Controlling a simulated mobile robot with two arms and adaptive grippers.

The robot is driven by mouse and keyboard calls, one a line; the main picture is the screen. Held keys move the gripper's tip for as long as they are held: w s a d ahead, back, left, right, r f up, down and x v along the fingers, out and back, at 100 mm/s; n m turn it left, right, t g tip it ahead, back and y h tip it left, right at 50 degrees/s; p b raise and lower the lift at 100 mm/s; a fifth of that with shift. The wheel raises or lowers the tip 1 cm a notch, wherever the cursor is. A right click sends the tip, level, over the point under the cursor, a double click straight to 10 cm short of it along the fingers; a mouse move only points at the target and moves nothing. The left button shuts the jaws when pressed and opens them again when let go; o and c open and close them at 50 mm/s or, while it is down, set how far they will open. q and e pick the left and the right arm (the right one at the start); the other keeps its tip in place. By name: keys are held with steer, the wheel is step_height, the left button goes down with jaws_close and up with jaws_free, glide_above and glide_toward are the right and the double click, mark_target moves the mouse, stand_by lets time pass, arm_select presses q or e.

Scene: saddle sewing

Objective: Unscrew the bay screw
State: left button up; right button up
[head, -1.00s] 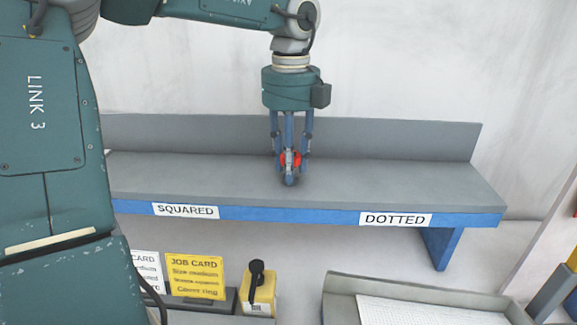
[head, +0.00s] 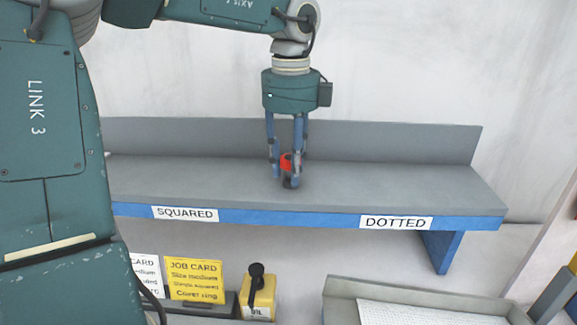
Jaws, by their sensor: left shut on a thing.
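My left gripper (head: 287,178) points straight down over the middle of the grey shelf (head: 400,188). It is shut on a small red part with a dark lower end, likely the bay screw (head: 286,161). The fingers hide much of this part, and I cannot tell whether it is still seated in the shelf. My right gripper is not in view.
The shelf's blue front edge carries a SQUARED label (head: 185,213) and a DOTTED label (head: 396,223). Below stand a yellow job card (head: 194,280), a yellow oil bottle (head: 258,295) with a black top, and a grey tray (head: 420,290). The shelf top is otherwise clear.

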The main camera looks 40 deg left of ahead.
arm_select(q)
steer(key=shift+n, duration=1.7)
steer(key=n, duration=0.3)
steer(key=o, duration=1.2)
steer(key=shift+r, duration=0.1)
